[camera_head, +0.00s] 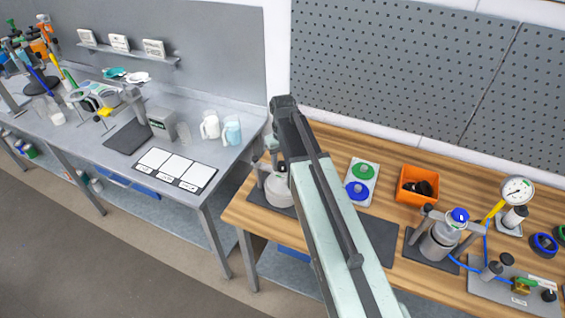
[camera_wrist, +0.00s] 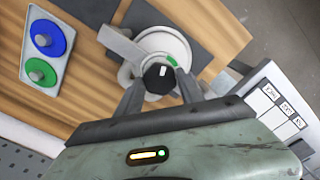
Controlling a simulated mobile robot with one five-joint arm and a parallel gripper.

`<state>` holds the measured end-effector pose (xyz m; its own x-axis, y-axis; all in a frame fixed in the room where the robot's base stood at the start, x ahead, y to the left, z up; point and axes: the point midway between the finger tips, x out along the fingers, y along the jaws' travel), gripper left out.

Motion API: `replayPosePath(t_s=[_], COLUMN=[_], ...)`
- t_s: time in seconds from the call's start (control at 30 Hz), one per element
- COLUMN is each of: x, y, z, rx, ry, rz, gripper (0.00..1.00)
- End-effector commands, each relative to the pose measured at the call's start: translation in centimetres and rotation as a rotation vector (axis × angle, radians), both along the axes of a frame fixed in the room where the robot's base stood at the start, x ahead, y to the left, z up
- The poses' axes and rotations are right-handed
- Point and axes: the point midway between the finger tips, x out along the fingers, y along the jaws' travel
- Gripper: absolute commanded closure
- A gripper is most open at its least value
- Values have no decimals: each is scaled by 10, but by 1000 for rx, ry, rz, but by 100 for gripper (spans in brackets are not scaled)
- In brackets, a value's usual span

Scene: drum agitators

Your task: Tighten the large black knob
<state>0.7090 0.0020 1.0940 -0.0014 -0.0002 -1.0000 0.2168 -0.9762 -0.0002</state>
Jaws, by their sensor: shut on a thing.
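The large black knob (camera_wrist: 158,77) is in the middle of the wrist view, round and dark with a white mark on top. It sits above a pale round vessel (camera_wrist: 168,45) with a grey bracket and a small green patch beside the knob. My gripper (camera_wrist: 158,82) is shut on the knob, one grey finger on each side. In the head view the same vessel (camera_head: 279,190) stands on a dark mat at the left of the wooden bench. My arm covers part of it there, and the knob and fingertips are hidden.
A tray with a green disc (camera_head: 363,170) and a blue disc (camera_head: 357,190) lies right of my arm. An orange bin (camera_head: 417,184) and a second vessel with a blue knob (camera_head: 460,216) stand further right. A grey bench (camera_head: 210,150) is at left.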

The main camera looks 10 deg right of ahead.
Motion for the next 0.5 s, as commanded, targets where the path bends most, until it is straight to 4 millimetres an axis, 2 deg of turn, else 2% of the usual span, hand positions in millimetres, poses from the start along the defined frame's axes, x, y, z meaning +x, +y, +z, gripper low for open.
replayPosePath(t_s=[0.2, 0.5], x=[1, 1], y=[0, 0], z=[1, 1], rx=[0, 1], ry=[-2, -3], rz=[-181, -361], gripper=[96, 96])
